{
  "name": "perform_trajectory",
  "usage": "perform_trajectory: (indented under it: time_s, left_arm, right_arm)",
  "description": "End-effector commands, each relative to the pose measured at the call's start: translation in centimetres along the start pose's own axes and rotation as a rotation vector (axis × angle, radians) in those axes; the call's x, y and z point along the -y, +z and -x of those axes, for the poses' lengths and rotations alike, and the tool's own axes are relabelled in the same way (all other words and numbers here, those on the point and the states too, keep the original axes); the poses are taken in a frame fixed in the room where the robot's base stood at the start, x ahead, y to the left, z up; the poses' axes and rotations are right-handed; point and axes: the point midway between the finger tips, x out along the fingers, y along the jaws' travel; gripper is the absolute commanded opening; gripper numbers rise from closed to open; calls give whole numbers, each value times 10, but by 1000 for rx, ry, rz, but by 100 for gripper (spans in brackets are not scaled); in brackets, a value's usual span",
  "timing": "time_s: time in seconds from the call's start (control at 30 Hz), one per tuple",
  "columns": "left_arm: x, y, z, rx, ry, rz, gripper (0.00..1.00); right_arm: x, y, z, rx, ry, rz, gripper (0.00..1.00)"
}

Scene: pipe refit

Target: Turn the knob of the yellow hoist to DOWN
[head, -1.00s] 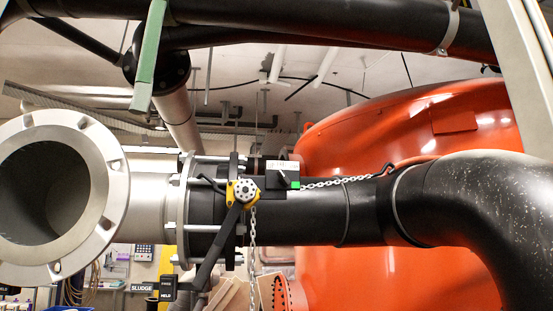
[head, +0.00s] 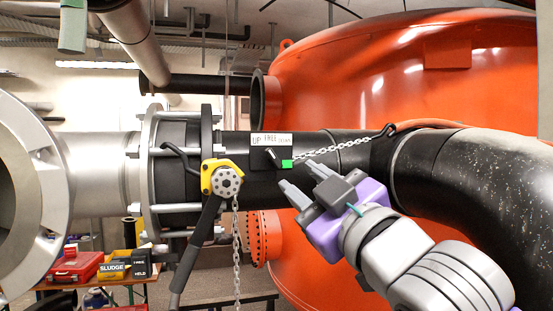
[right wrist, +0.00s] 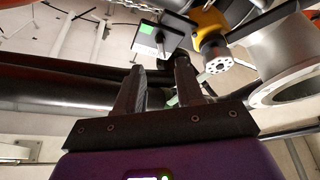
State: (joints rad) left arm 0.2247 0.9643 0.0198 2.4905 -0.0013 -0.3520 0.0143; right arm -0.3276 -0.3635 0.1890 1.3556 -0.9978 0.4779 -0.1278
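The yellow hoist (head: 222,177) hangs at the pipe flange in the head view, with a black lever pointing down and a chain. Right of it is a plate marked UP, FREE and, less legibly, a third word. Its small dark knob (head: 272,155) sits below the words; I cannot surely tell its setting. My right gripper (head: 298,176) is open and empty, below and right of the knob and apart from it. In the right wrist view its two fingers (right wrist: 158,72) stand apart, with the yellow hoist (right wrist: 208,22) beyond them. My left gripper is not in view.
A green patch (head: 287,164) sits at the plate's lower corner. The pale open flange (head: 30,190) is at left and a big red tank (head: 400,85) behind. A SLUDGE box (head: 113,268) stands below left.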

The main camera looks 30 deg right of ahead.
Motion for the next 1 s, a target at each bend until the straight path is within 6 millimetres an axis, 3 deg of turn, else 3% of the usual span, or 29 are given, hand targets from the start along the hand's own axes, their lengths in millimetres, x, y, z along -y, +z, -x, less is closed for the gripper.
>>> perform_trajectory:
  time_s: [0.4,0.8,0.83,1.0]
  left_arm:
    - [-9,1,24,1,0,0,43]
    - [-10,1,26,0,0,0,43]
    - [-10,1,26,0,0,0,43]
    - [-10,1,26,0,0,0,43]
  right_arm:
    - [0,-1,-62,1,-1,0,37]
    - [1,1,-72,0,-1,-1,37]
    - [1,1,-72,0,-1,-1,36]
    - [1,1,-72,0,-2,-1,10]
